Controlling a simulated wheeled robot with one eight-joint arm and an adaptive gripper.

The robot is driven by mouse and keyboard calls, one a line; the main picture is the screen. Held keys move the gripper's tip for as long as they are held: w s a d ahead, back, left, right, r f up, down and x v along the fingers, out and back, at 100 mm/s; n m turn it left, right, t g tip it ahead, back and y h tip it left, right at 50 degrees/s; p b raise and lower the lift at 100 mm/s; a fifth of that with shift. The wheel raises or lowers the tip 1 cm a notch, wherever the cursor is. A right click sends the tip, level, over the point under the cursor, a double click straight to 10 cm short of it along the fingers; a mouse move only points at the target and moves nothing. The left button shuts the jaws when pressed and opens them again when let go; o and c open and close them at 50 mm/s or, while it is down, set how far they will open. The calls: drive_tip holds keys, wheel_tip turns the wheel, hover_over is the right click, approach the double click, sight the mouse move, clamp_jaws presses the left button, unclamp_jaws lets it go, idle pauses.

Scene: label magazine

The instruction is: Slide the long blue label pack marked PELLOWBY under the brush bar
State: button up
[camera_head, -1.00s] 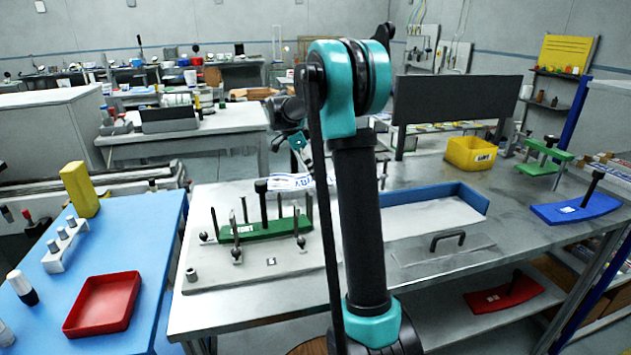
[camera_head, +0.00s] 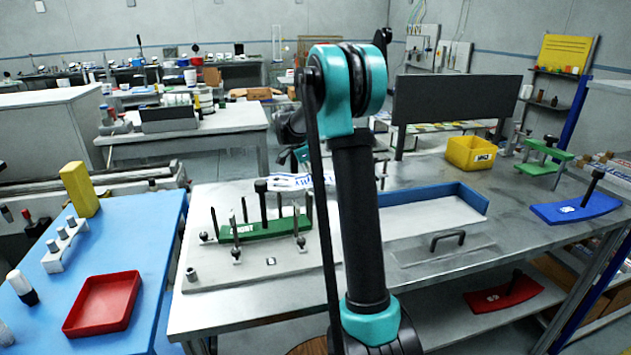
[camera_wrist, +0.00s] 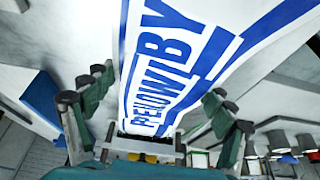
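The long white label pack with blue PELLOWBY print (camera_wrist: 165,60) fills the upper middle of the wrist view. In the head view, part of the label pack (camera_head: 288,182) shows at the far edge of the pale board, partly behind my arm. My gripper (camera_wrist: 160,95) has its two green fingers spread, one on each side of the pack. I see no clear grip on it; the right fingertip overlaps the pack's edge in the picture. In the head view my gripper (camera_head: 290,155) is above the pack, mostly hidden. I cannot surely pick out the brush bar.
A green block (camera_head: 262,228) with several upright dark posts stands on the pale board (camera_head: 215,275), in front of the pack. A blue-walled tray (camera_head: 425,215), a clear plate with a handle (camera_head: 447,240) and a yellow bin (camera_head: 470,152) are to the right.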

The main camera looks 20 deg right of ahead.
drive_tip(key=c, duration=1)
drive_tip(key=shift+d, duration=4.8)
drive_tip(key=o, duration=1.7)
drive_tip(key=shift+o, duration=0.2)
drive_tip(key=v, duration=1.2)
